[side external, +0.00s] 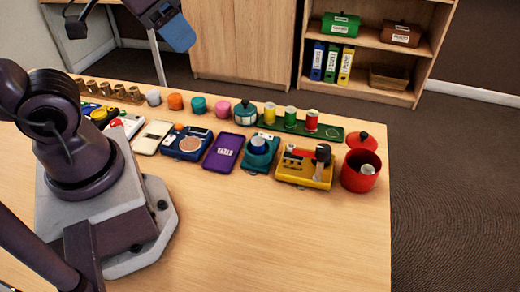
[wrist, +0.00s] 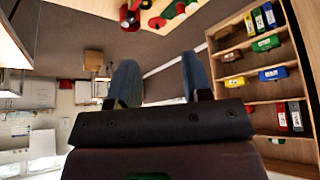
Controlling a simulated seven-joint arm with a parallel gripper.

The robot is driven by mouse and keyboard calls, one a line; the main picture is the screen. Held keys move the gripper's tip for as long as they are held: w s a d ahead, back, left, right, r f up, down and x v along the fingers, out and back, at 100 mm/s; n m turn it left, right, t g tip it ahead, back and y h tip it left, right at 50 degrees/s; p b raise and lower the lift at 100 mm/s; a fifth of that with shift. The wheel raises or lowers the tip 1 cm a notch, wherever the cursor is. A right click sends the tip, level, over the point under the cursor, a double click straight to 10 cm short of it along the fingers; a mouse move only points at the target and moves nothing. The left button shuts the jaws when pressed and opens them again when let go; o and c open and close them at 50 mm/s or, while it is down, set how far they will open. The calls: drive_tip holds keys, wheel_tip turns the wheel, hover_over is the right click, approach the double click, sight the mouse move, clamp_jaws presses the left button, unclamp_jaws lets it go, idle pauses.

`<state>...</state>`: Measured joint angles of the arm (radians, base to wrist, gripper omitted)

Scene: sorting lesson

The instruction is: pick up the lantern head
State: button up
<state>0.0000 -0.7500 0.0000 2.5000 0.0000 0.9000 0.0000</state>
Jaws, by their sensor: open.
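A small teal piece with a dark domed top and knob (side external: 245,112), which looks like the lantern head, stands upright in the back row of the table, left of a green tray. I cannot be certain it is the lantern head. It cannot be made out in the wrist view. My gripper (wrist: 160,78) shows two blue fingers apart with nothing between them. In the side view a blue finger of my gripper (side external: 178,33) is high at the top left, beyond the table's back edge and well away from the teal piece.
The green tray (side external: 333,133) holds green, yellow and red cylinders. White, orange, teal and pink pieces (side external: 222,109) stand left of the teal piece. A purple case (side external: 223,152), a yellow box (side external: 298,176) and a red pot (side external: 358,179) sit in front. The table's front (side external: 270,235) is clear.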

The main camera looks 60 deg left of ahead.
drive_tip(key=o, duration=1)
drive_tip(key=shift+o, duration=0.2)
